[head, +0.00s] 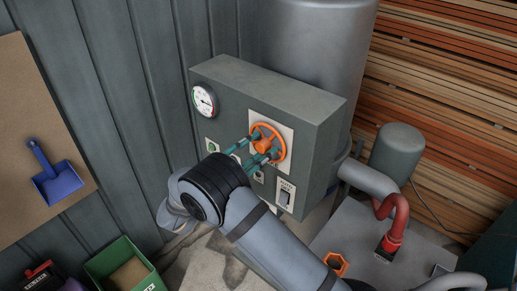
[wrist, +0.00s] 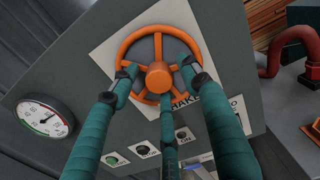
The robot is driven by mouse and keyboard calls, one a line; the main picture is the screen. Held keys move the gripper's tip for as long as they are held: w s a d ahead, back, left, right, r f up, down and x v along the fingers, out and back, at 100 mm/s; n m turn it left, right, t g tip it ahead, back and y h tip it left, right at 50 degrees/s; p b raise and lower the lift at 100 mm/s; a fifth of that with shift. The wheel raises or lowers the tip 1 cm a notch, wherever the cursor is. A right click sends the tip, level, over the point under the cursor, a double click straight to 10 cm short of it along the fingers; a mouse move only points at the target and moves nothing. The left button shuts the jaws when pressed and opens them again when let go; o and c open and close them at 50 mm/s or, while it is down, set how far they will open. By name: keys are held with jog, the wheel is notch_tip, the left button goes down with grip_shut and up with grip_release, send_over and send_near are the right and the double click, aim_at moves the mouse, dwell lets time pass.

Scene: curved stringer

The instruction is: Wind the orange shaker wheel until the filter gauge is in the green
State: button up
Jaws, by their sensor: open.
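The orange shaker wheel (head: 268,139) is mounted on a pale plate on the front of a grey control box (head: 240,82). My gripper (head: 260,152) is open, with its teal fingers reaching to the wheel. In the wrist view the fingertips (wrist: 160,80) lie over the wheel (wrist: 158,75), spread around its hub near the spokes; I cannot tell whether they touch. The round filter gauge (head: 204,100) is left of the wheel. In the wrist view the gauge (wrist: 45,117) shows a white face with green and red marks low on the dial; its needle is too small to read surely.
Buttons (wrist: 150,151) and a rocker switch (head: 286,195) sit below the wheel. A red pipe elbow (head: 395,218) and a grey canister (head: 398,150) stand to the right. A green bin (head: 125,268) and a board with a blue dustpan (head: 60,183) are at left.

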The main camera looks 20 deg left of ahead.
jog(key=shift+c, duration=0.9)
jog(key=c, duration=0.9)
jog(key=o, duration=1.1)
jog(key=shift+a, duration=0.1)
jog(key=v, duration=1.2)
